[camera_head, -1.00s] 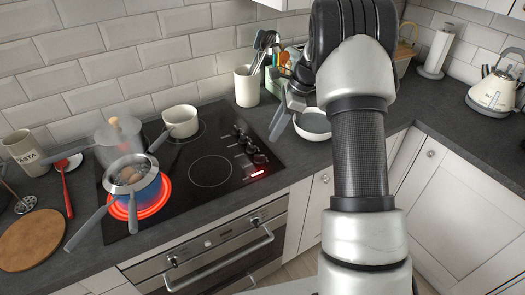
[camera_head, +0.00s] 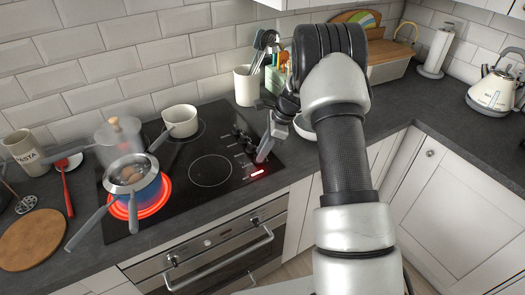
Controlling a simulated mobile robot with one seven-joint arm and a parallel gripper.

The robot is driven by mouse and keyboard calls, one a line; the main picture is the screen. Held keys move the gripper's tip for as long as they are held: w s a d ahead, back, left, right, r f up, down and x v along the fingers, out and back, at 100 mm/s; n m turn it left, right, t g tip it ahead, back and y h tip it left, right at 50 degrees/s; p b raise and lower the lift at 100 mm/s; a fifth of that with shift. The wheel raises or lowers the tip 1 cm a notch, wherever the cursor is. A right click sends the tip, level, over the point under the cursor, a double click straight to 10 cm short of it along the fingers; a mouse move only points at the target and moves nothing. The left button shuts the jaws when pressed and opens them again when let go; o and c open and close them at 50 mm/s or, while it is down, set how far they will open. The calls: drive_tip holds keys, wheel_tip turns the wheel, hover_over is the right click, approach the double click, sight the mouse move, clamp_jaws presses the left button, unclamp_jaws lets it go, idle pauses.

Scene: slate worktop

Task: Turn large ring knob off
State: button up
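The large front-left ring (camera_head: 123,209) of the black hob (camera_head: 185,205) glows red under a blue pot (camera_head: 148,192). A small row of dark knobs (camera_head: 240,134) runs along the hob's right side. My gripper (camera_head: 263,157) points down at the front end of this row and covers the frontmost knob. I cannot tell whether it touches that knob, nor whether its fingers are apart. Which knob belongs to the glowing ring is not readable. A red light (camera_head: 258,172) shows on the hob's front right corner.
A metal strainer with eggs (camera_head: 130,175) rests over the pot, its handles sticking out. A white pot (camera_head: 181,121) stands on the back ring. A utensil crock (camera_head: 247,86) and a green holder (camera_head: 275,82) stand behind my gripper. The front-right ring (camera_head: 210,171) is bare.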

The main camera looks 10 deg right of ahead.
clamp_jaws()
drive_tip(key=n+g, duration=0.1)
drive_tip(key=n, duration=0.3)
drive_tip(key=n+g, duration=0.1)
drive_tip(key=n, duration=0.1)
drive_tip(key=shift+w+f+n+g+b, duration=0.1)
drive_tip(key=shift+w+n+g+b, duration=0.2)
drive_tip(key=shift+w+b, duration=0.1)
drive_tip(key=n, duration=0.2)
drive_tip(key=n+g+h, duration=0.1)
drive_tip(key=n, duration=0.2)
drive_tip(key=shift+w+a+g, duration=0.15)
drive_tip(key=shift+a+g, duration=0.05)
drive_tip(key=shift+g, duration=0.1)
drive_tip(key=n, duration=0.2)
drive_tip(key=n+h, duration=0.1)
drive_tip(key=n, duration=0.1)
drive_tip(key=n+g+h, duration=0.1)
drive_tip(key=shift+w+a+n+b, duration=0.15)
drive_tip(key=shift+a+n+b, duration=0.1)
drive_tip(key=shift+n+b, duration=0.15)
drive_tip(key=n+h, duration=0.1)
drive_tip(key=n, duration=0.1)
drive_tip(key=n+h, duration=0.1)
drive_tip(key=n, duration=0.3)
drive_tip(key=shift+a+h, duration=0.25)
drive_tip(key=shift+h, duration=0.15)
drive_tip(key=shift+n, duration=0.4)
drive_tip(key=shift+o, duration=1.5)
unclamp_jaws()
